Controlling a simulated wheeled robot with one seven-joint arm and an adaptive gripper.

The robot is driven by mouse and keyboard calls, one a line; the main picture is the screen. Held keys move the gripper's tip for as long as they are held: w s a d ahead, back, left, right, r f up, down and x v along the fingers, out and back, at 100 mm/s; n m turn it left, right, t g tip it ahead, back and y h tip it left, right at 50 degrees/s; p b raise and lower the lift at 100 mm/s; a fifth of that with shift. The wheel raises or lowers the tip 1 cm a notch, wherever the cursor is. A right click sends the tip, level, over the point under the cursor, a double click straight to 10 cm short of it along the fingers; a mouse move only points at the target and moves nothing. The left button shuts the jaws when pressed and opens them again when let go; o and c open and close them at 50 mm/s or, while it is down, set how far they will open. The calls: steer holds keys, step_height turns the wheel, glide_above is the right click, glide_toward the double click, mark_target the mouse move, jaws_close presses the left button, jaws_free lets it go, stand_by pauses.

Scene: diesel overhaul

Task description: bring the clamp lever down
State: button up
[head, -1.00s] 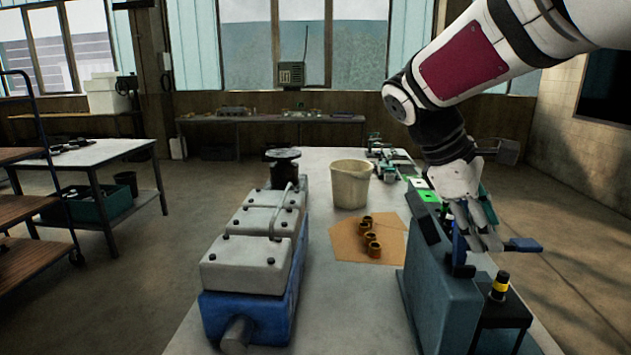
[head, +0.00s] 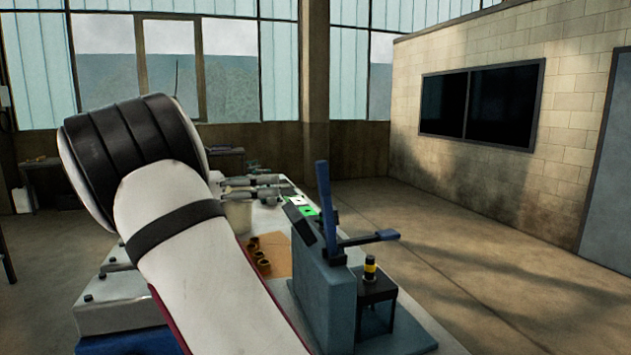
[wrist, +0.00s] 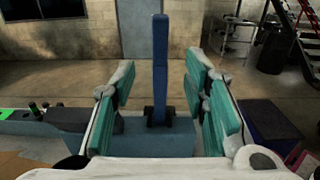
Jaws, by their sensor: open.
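An upright blue lever (head: 324,200) stands on the blue-grey fixture (head: 326,300) in the head view. In the wrist view the upright lever (wrist: 160,65) stands in the gap between the fingers, beyond the tips. My gripper (wrist: 160,100) is open, with teal pads on both sides and nothing held. In the head view my gripper (head: 258,184) shows partly beyond my arm, left of the lever. I see no contact.
A small black stand (head: 375,291) with a yellow-banded black cylinder (head: 370,268) is right of the fixture. Brass rings (head: 258,255) lie on a tan sheet to its left. My arm hides much of the bench. Floor to the right is clear.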

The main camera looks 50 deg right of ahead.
mark_target(318, 178)
steer(key=p+x, duration=0.2)
steer(key=x, duration=1.1)
steer(key=shift+s+d+p, duration=0.1)
steer(key=shift+d+p, duration=0.1)
steer(key=shift+p, duration=0.15)
jaws_close()
